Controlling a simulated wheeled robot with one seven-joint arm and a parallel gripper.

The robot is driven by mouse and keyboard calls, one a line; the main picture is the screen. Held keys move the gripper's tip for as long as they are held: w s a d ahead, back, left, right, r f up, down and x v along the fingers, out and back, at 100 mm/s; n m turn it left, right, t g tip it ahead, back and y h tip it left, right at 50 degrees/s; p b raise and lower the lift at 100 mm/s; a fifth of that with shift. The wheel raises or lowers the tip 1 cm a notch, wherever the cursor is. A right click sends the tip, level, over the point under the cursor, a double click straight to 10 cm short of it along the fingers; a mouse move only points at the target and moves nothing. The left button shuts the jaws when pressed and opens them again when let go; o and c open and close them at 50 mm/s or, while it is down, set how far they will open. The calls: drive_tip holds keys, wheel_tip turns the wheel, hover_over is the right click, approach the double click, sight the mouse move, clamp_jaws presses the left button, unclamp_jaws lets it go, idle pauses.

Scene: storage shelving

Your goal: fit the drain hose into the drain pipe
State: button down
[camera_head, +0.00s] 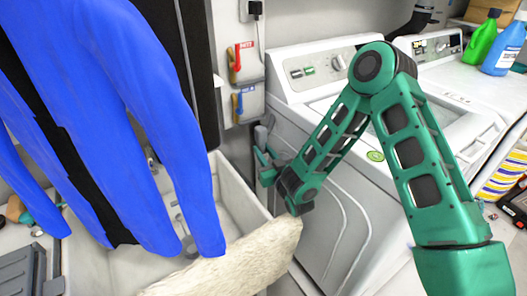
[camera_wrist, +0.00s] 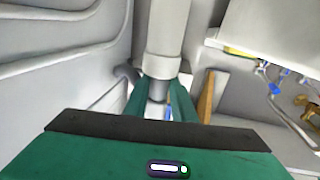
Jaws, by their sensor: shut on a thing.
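My gripper (camera_head: 266,166) is low in the gap between the white washer (camera_head: 340,190) and the sink. In the wrist view its two teal fingers (camera_wrist: 158,92) are shut on a grey tube, which I take to be the drain hose (camera_wrist: 157,88). The pale drain pipe (camera_wrist: 165,38) runs from the top middle of the wrist view toward the fingertips. The hose lines up closely with the pipe's near end. I cannot tell whether it is inside the pipe or only in front of it. In the head view the fingers and washer hide most of this.
A white utility sink (camera_head: 235,195) stands left of my gripper, with blue hanging clothes (camera_head: 150,120) above it. A beige fluffy item (camera_head: 240,262) lies at the front. Red and blue valve boxes (camera_head: 243,62) are on the wall. In the wrist view, valves and thin lines (camera_wrist: 285,85) are at right.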

drive_tip(key=shift+s+a+f, duration=0.15)
drive_tip(key=shift+s+f, duration=0.05)
drive_tip(key=c, duration=1.4)
unclamp_jaws()
drive_tip(key=shift+w, duration=0.1)
drive_tip(key=v, duration=1)
drive_tip(key=shift+s+d, duration=0.3)
